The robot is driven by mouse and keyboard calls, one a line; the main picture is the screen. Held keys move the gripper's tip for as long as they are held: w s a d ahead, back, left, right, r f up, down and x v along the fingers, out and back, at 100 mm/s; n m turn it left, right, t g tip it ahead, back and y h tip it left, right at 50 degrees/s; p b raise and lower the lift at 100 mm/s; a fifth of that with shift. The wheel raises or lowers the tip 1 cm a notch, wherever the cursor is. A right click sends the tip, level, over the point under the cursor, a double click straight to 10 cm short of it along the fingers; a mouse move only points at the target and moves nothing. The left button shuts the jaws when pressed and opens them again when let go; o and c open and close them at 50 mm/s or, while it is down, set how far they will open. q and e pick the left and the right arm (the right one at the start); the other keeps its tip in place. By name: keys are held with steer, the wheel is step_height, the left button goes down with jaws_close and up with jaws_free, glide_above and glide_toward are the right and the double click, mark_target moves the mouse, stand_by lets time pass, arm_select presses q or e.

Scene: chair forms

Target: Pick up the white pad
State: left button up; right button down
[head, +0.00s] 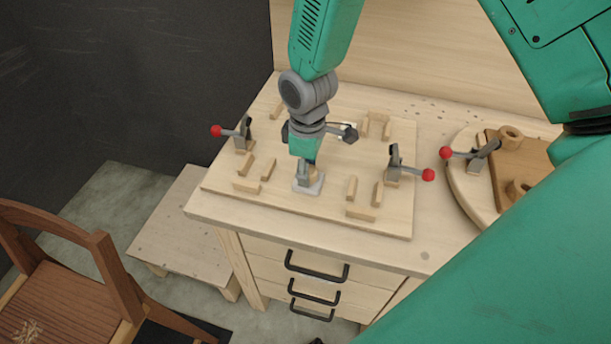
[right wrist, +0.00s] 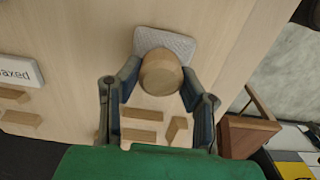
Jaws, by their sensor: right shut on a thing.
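The white pad (head: 312,187) is a small pale block at the middle of the wooden board, below my right gripper (head: 306,168). In the right wrist view the pad (right wrist: 172,42) has a textured grey-white face and a round wooden knob (right wrist: 161,72). My right gripper (right wrist: 161,78) has one finger on each side of the knob and is shut on it. I cannot tell whether the pad touches the board or is just above it. My left gripper is not in view.
The board (head: 230,185) carries wooden blocks and red-tipped clamps (head: 243,137) (head: 393,165) on both sides. A second white block marked "waxed" (right wrist: 18,72) lies nearby. A round board (head: 465,185) is at right. A brown chair (head: 70,285) stands at lower left.

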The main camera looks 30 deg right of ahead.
mark_target(313, 165)
steer(key=shift+d, duration=0.55)
steer(key=r, duration=0.4)
steer(key=shift+w+d, duration=0.1)
steer(key=shift+d, duration=0.25)
steer(key=r, duration=0.2)
steer(key=a+r, duration=0.1)
steer(key=r, duration=0.3)
steer(key=shift+a, duration=0.35)
steer(key=shift+d, duration=0.3)
steer(key=c, duration=1.6)
jaws_free()
steer(key=shift+d+f, duration=0.1)
steer(key=shift+d, duration=0.1)
steer(key=shift+c, duration=0.2)
steer(key=shift+d, duration=0.15)
steer(key=c, duration=0.4)
steer(key=shift+d, duration=0.1)
steer(key=shift+c, duration=0.2)
